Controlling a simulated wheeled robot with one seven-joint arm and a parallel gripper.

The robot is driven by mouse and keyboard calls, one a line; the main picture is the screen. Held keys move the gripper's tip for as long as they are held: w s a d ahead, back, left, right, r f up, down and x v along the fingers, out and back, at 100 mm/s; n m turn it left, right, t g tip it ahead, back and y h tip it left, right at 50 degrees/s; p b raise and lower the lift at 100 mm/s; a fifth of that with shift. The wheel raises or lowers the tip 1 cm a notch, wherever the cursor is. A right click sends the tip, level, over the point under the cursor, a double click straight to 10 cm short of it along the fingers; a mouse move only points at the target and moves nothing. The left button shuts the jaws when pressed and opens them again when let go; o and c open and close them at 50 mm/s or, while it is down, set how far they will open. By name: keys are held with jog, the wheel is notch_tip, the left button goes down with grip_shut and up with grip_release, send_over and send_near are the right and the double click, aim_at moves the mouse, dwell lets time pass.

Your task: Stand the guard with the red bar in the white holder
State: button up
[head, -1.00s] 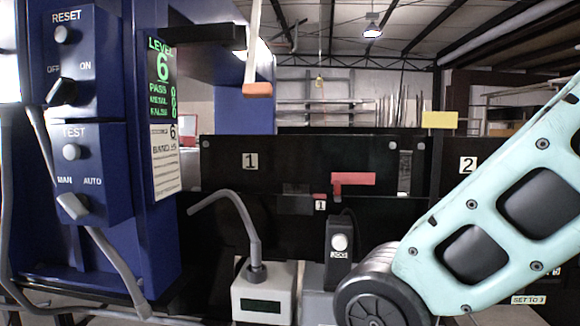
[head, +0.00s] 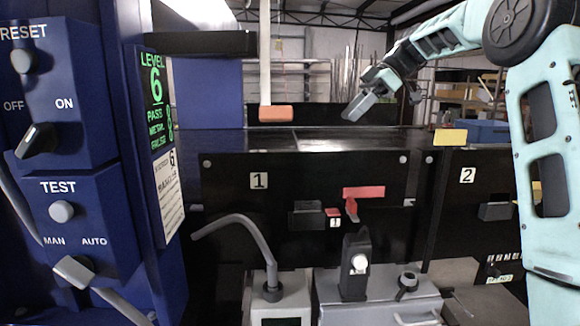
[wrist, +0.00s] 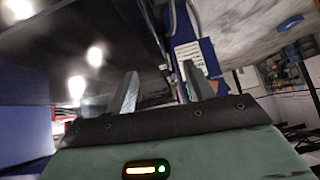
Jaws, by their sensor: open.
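A black guard panel marked 1 (head: 300,185) stands upright across the middle of the head view. A red bar (head: 363,192) sits on its right part, with a short red piece hanging below it. I cannot make out a white holder in either view. My gripper (head: 357,106) is above and behind the panel's top edge in the head view, apart from the red bar. In the wrist view my gripper (wrist: 160,72) is open, with two grey fingers spread and nothing between them. The red bar cannot be made out in the wrist view.
A blue control cabinet (head: 65,215) with switches fills the left. An orange-ended hanging rod (head: 276,113) is left of my gripper. A yellow tag (head: 450,137) and panel 2 (head: 475,200) are at right. A pale box with a bent grey tube (head: 245,225) stands in front.

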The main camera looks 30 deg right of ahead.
jog(key=d+r, duration=0.1)
jog(key=d, duration=0.1)
jog(key=p, duration=0.4)
send_near(309, 150)
jog(key=x, duration=0.5)
jog(key=shift+s+f, duration=0.3)
jog(key=p+x, duration=0.3)
jog(key=x, duration=0.1)
jog(key=shift+w+a+p, duration=0.3)
jog(key=shift+w+p, duration=0.05)
jog(key=shift+w+a+f, duration=0.1)
jog(key=shift+a+f, duration=0.05)
jog(key=shift+f, duration=0.15)
jog(key=shift+c, duration=0.3)
grip_shut()
jog(key=shift+r, duration=0.15)
